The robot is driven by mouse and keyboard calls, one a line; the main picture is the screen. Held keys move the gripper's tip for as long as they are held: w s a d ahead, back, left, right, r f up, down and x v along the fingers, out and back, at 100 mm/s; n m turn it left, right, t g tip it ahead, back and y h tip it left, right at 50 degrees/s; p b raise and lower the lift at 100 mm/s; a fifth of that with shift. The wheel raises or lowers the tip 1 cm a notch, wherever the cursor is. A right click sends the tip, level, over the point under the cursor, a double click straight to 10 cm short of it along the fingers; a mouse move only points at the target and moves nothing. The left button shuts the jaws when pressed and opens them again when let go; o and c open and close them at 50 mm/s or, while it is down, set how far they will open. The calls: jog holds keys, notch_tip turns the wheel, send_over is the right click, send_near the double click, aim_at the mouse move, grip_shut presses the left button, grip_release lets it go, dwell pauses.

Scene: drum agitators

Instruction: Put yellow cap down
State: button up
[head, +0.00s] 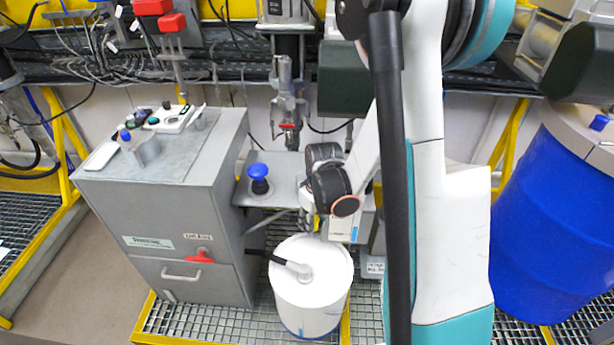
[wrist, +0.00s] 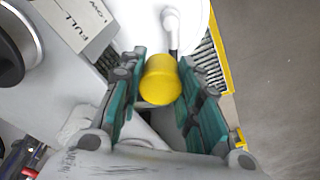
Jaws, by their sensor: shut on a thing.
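The yellow cap (wrist: 165,82) is between the green-padded fingers of my gripper (wrist: 162,62) in the wrist view. My gripper is shut on it. The cap's round side and end show; its far side is hidden. In the head view I cannot make out the cap or the fingers, as my arm blocks that area. Beyond the cap in the wrist view is the white drum lid with a white fitting (wrist: 171,28).
The white drum (head: 310,292) with a black hose stands on yellow-edged grating. A grey cabinet (head: 190,235) is at left, with small items on its top. A blue-knobbed part (head: 258,174) sits on a grey shelf. A blue drum (head: 555,220) stands at right.

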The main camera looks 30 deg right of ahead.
jog(key=w+d, duration=0.4)
jog(key=w+d+r+n+b, duration=0.1)
jog(key=w+d, duration=0.3)
jog(key=w+d+r+n, duration=0.1)
jog(key=w+d, duration=0.3)
jog(key=shift+w+r+b, duration=0.1)
jog(key=shift+r+b, duration=0.05)
jog(key=shift+b, duration=0.15)
jog(key=f, duration=0.1)
jog(key=f+b, duration=0.1)
jog(key=f, duration=0.1)
jog(key=shift+w+d, duration=0.3)
jog(key=shift+w, duration=0.05)
jog(key=shift+f, duration=0.25)
jog(key=shift+f+b, duration=0.4)
jog(key=shift+b, duration=0.15)
jog(key=shift+f, duration=0.2)
